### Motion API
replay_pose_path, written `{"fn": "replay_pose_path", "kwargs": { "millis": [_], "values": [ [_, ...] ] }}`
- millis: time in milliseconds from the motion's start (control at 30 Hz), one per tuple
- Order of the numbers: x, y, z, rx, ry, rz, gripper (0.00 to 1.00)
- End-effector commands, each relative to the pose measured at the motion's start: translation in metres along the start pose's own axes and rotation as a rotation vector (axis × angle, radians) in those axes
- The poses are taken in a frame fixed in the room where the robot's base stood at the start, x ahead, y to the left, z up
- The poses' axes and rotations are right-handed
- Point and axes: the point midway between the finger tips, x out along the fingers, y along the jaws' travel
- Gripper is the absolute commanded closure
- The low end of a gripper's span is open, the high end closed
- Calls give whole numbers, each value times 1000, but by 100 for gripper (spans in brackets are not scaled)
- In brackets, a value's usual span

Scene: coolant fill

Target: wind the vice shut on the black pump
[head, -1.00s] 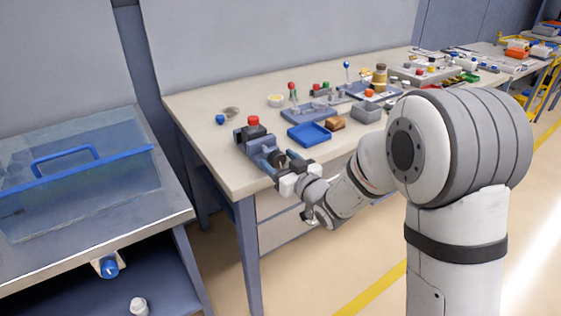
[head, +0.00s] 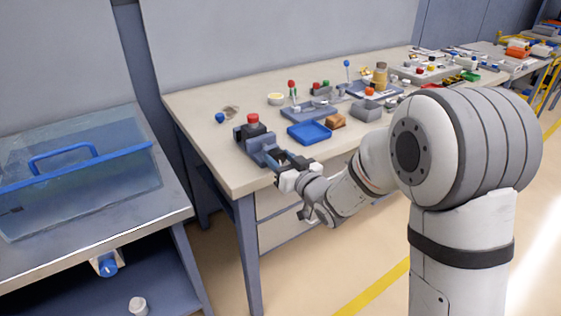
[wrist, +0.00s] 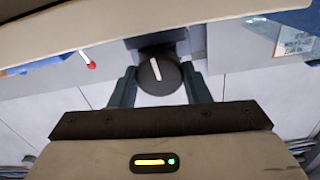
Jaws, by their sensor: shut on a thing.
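The black pump (head: 248,132) with its red cap stands upright at the blue-grey vice (head: 260,151), near the bench's front-left corner. From the head I cannot tell whether the jaws press on it. My gripper (head: 282,157) reaches the vice's front end from the lower right. In the wrist view my gripper (wrist: 158,83) is shut on the round dark vice knob (wrist: 158,78), one finger on each side. The knob's white mark points up and slightly left. The pump is not clearly visible in the wrist view.
On the bench, a blue tray (head: 309,133) and a brown block (head: 336,121) lie right of the vice. A blue knob (head: 220,117) lies to its left. A tank with a blue handle (head: 62,158) stands on the left table, across a gap.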

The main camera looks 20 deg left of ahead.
Motion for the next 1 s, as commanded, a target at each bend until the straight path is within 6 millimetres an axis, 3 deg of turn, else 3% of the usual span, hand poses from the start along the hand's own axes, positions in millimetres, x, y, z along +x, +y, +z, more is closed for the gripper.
{"fn": "replay_pose_path", "kwargs": {
  "millis": [267,300,533,800,1000],
  "values": [
    [0,0,0,6,0,0,80],
    [0,0,0,6,0,0,54],
    [0,0,0,6,0,0,35],
    [-2,0,0,5,-1,1,35],
    [-29,0,0,5,0,1,35]
  ]
}}
